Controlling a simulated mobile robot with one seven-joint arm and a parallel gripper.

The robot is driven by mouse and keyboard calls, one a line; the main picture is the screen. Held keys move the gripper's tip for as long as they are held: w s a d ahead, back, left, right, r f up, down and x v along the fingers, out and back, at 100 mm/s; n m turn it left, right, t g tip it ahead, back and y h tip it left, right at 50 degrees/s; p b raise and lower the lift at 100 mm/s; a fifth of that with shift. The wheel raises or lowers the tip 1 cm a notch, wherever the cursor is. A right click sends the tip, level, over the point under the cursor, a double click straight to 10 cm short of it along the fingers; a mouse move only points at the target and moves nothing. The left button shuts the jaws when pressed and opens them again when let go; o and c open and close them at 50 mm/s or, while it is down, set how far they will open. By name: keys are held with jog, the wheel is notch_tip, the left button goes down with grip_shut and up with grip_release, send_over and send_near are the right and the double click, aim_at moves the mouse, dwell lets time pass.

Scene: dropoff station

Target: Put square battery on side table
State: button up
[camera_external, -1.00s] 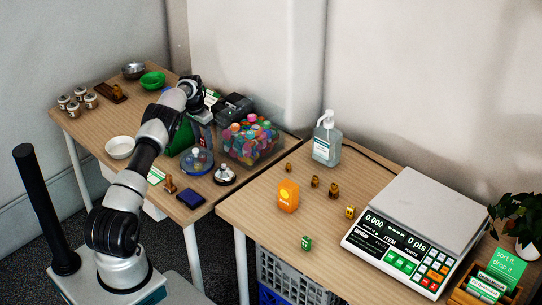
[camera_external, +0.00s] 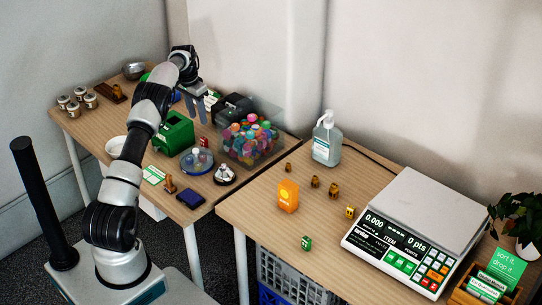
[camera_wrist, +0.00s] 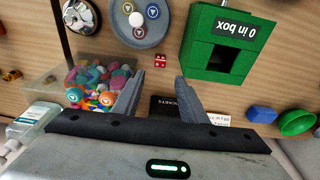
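My gripper (camera_external: 196,120) is above the left table (camera_external: 185,214), beside the green box (camera_external: 173,134). In the wrist view my gripper (camera_wrist: 160,76) has its fingers spread apart with nothing held between them. The red block also shows in the external view (camera_external: 203,142). A small green block (camera_external: 306,243) and a small yellow block (camera_external: 350,211) lie on the right table (camera_external: 255,230). I cannot tell which block is the square battery.
A clear bin of colourful pieces (camera_external: 250,137), a round dish (camera_external: 197,160) and a bell (camera_external: 225,175) crowd the left table. The right table holds an orange box (camera_external: 288,196), a sanitizer bottle (camera_external: 327,140) and a scale (camera_external: 420,220). Its front left is clear.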

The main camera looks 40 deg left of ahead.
jog(key=s+d+r+t, duration=0.1)
jog(key=s+d+r, duration=0.5)
jog(key=d+r, duration=0.5)
jog(key=s+d+r+t, duration=0.1)
jog(key=s+d+r, duration=0.4)
jog(key=d+r, duration=0.65)
jog(key=s+d+f, duration=0.1)
jog(key=s+d, duration=0.4)
jog(key=s, duration=0.3)
jog(key=s+d+f+t, duration=0.1)
jog(key=s+d+f, duration=0.1)
jog(key=s+d, duration=0.3)
jog(key=s+d+f, duration=0.1)
jog(key=s+d, duration=0.4)
jog(key=s, duration=0.6)
jog(key=shift+f+t, duration=0.2)
jog(key=shift+t, duration=0.2)
